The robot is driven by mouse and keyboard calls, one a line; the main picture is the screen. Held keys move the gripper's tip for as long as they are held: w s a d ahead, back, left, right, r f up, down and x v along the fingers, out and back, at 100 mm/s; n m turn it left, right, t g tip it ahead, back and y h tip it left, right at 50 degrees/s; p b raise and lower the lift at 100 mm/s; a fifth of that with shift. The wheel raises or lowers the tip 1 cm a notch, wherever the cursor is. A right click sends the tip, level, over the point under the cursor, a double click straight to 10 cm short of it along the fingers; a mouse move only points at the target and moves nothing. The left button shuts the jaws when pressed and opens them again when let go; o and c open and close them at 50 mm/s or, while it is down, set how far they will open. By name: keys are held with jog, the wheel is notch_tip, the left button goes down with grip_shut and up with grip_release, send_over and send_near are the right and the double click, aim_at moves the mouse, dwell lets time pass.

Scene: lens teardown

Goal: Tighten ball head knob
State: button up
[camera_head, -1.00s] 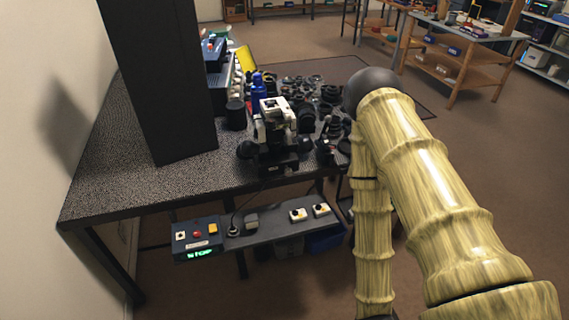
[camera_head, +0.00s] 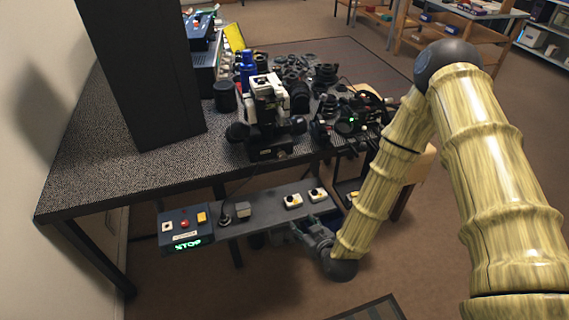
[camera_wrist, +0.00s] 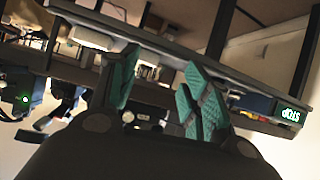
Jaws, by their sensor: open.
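A white and black device (camera_head: 266,98) stands upright near the front edge of the speckled table (camera_head: 95,165). Dark round parts flank its base. I cannot tell which part is the ball head knob at this size. My gripper (camera_head: 316,238) is low, beside the right end of the control shelf under the table's front edge, below and right of the device. In the wrist view my gripper (camera_wrist: 160,88) shows two teal-padded fingers spread apart with nothing held between them. The device is not clearly visible in the wrist view.
The control shelf (camera_head: 262,222) carries a panel with a lit STOP display (camera_head: 187,245) and small button boxes. A tall black panel (camera_head: 140,75) stands on the table's left. A blue bottle (camera_head: 247,70) and several dark lens parts crowd behind and right. The table's front left is clear.

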aim_at(283, 158)
jog(key=w+a+r+n+t+b, duration=0.1)
jog(key=w+a+r+t, duration=0.15)
jog(key=w+r, duration=0.3)
jog(key=w+a+r+t+b, duration=0.1)
jog(key=w+r+t, duration=0.3)
jog(key=w+r, duration=0.15)
jog(key=shift+g+y, duration=0.25)
jog(key=shift+y, duration=0.15)
jog(key=p+x, duration=0.2)
jog(key=x, duration=0.8)
jog(key=shift+w+a, duration=0.1)
jog(key=c, duration=1.1)
